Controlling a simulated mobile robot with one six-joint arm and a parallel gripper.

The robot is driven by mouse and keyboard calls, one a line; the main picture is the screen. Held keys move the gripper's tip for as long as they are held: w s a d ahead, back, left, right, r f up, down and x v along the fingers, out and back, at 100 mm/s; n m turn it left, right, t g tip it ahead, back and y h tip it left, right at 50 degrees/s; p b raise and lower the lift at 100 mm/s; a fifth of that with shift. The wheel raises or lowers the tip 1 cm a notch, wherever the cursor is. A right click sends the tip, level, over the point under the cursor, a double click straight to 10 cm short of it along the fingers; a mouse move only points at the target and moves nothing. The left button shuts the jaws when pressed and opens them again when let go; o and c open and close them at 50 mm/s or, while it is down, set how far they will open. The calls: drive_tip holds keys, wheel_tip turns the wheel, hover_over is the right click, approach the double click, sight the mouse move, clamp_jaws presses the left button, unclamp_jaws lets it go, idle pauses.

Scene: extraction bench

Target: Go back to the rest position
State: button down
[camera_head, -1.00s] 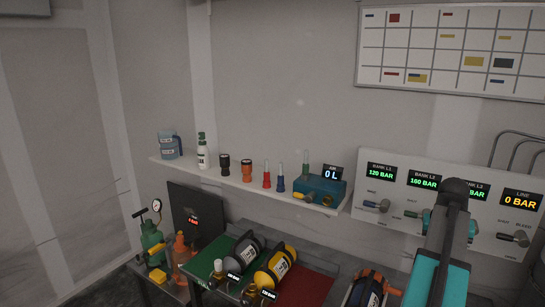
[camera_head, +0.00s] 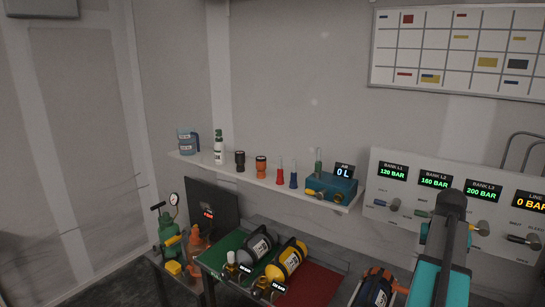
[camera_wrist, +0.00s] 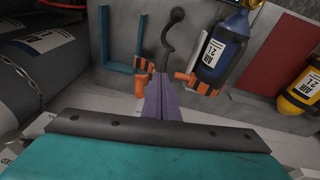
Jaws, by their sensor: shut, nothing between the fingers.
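In the wrist view, my gripper (camera_wrist: 161,82) shows as two lavender fingers lying together in the middle, beyond the dark bar and teal part of my arm. They are shut with nothing seen between them. A dark blue cylinder (camera_wrist: 222,55) with a white label stands to their right, apart from the fingertips as far as I can tell. In the head view, my teal and black arm rises at the lower right, and the gripper itself is not visible there.
A wall shelf (camera_head: 270,183) carries bottles and torches. The gauge panel (camera_head: 405,208) is behind my arm. Large grey cylinders (camera_wrist: 35,85) are at left in the wrist view.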

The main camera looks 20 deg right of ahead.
drive_tip(key=w+a+f+n, duration=0.1)
drive_tip(key=w+a+f, duration=0.2)
drive_tip(key=w+a, duration=0.1)
drive_tip(key=w+a+f+n, duration=0.1)
drive_tip(key=w+a+f, duration=0.2)
drive_tip(key=w+a, duration=0.1)
drive_tip(key=w+a+f, duration=0.3)
drive_tip(key=w+a, duration=0.2)
drive_tip(key=shift+w+f+n+y, duration=0.1)
drive_tip(key=shift+f+n+y, duration=0.3)
drive_tip(key=w+a+f+n, duration=0.1)
drive_tip(key=w+a+f, duration=0.3)
drive_tip(key=a, duration=0.4)
drive_tip(key=w+a+f+n, duration=0.2)
drive_tip(key=w+a+f, duration=0.1)
drive_tip(key=a+f, duration=0.3)
drive_tip(key=s+a+f+n+y, duration=0.15)
drive_tip(key=a+f, duration=0.25)
drive_tip(key=a, duration=0.6)
drive_tip(key=a+f+n, duration=0.2)
drive_tip(key=a+f, duration=0.2)
drive_tip(key=a, duration=0.7)
drive_tip(key=a+f+n, duration=0.2)
drive_tip(key=a+f, duration=0.3)
drive_tip(key=a, duration=0.5)
drive_tip(key=s+f+g+b, duration=0.6)
drive_tip(key=s+f+b, duration=0.5)
drive_tip(key=s+f, duration=1.5)
wheel_tip(320, 180, down, 3)
drive_tip(key=shift+r, duration=0.15)
